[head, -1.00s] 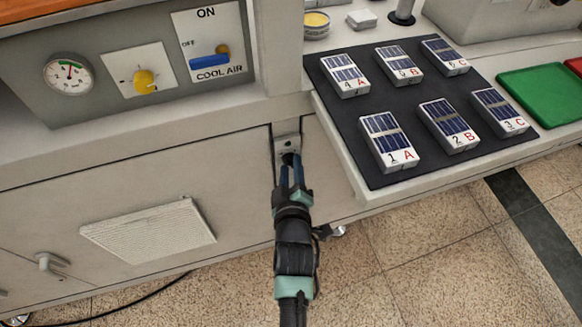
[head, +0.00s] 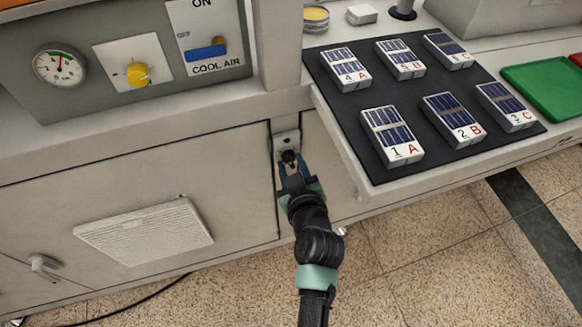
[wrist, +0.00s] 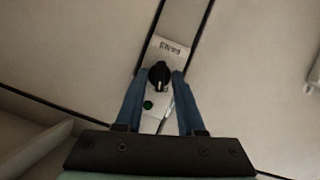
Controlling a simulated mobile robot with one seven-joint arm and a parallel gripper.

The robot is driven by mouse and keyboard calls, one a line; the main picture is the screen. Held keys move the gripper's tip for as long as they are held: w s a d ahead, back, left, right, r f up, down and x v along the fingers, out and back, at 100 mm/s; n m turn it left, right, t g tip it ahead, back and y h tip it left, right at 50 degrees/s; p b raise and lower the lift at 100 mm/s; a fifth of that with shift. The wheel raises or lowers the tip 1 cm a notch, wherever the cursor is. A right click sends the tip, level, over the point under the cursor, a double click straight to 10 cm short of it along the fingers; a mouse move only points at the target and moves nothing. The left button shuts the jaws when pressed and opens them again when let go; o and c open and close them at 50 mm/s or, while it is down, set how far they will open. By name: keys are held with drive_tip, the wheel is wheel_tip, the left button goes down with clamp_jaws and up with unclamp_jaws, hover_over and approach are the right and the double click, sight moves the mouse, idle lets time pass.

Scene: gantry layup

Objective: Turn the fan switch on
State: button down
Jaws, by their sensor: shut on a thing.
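The fan switch is a black rotary knob (wrist: 159,76) on a narrow light plate (wrist: 168,50) with printed lettering that looks like "FANS". A small green spot (wrist: 148,104) shows on the plate beside the knob. In the head view the plate (head: 286,138) is set in the cabinet front, below the counter edge. My gripper (head: 290,166) reaches the knob from the front. Its blue fingers (wrist: 160,82) are on either side of the knob and shut on it. The knob's pale pointer line runs along the length of the plate in the wrist view.
Above left is a panel with a gauge (head: 60,66), a yellow knob (head: 138,74) and a blue COOL AIR lever (head: 206,53). A dark mat (head: 375,172) with several labelled blocks lies right, its shelf overhanging near my arm. A vent (head: 145,230) is lower left.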

drive_tip(key=m+y, duration=0.1)
drive_tip(key=m+y+b, duration=0.1)
drive_tip(key=m, duration=0.1)
drive_tip(key=shift+d+f+m+g+y+b, duration=0.1)
drive_tip(key=shift+d+m+g+y+b, duration=0.15)
drive_tip(key=shift+m+g+y+b, duration=0.15)
drive_tip(key=m+y+b, duration=0.1)
drive_tip(key=m, duration=0.1)
drive_tip(key=m+y+b, duration=0.1)
drive_tip(key=m, duration=0.1)
drive_tip(key=shift+w+d+y, duration=0.1)
drive_tip(key=shift+d+y, duration=0.05)
drive_tip(key=shift+y, duration=0.25)
drive_tip(key=shift+m, duration=0.4)
drive_tip(key=c, duration=0.9)
unclamp_jaws()
